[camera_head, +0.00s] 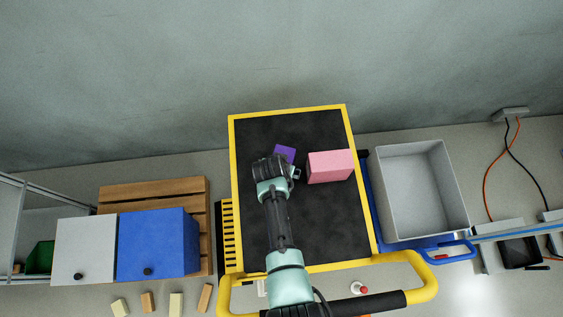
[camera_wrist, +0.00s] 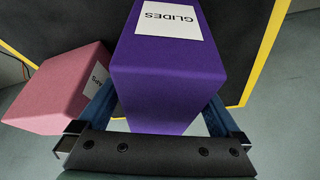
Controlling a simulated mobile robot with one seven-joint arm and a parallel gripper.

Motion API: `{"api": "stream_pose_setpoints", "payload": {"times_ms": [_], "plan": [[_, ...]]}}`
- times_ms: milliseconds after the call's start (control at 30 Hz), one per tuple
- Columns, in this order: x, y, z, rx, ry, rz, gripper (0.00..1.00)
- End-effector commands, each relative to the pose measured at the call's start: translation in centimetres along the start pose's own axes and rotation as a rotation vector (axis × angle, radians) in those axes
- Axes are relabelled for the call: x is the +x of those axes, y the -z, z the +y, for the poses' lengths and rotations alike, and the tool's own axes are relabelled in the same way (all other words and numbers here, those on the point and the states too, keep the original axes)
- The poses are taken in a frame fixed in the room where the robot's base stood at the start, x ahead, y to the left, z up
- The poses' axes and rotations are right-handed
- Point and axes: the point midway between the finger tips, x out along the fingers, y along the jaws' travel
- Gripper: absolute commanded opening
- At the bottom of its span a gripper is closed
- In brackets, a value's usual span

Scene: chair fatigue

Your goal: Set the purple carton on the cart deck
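The purple carton (camera_head: 285,152) shows over the black deck of the cart (camera_head: 290,125) in the head view, partly hidden by my arm. In the wrist view the purple carton (camera_wrist: 165,75) fills the middle, with a white label reading GLIDES. My gripper (camera_wrist: 160,105) has its two blue fingers against opposite sides of the carton and appears shut on it. The fingertips are hidden by the carton. In the head view my gripper (camera_head: 292,172) is over the deck. I cannot tell whether the carton's underside touches the deck.
A pink carton (camera_head: 330,167) stands on the deck, to the right of the purple one; it also shows in the wrist view (camera_wrist: 65,90). The front and back of the deck are clear. A grey bin (camera_head: 457,190) stands right of the cart, a blue box (camera_head: 158,244) left.

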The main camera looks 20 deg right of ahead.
Motion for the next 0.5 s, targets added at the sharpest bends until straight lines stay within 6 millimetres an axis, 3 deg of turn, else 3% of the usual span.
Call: {"api": "stream_pose_setpoints", "payload": {"times_ms": [267,500], "plan": [[-1.0,0.1,0.0,-0.001,0.0,-0.001,1.0],[-4.7,0.1,0.0,-0.001,0.001,0.001,1.0]]}}
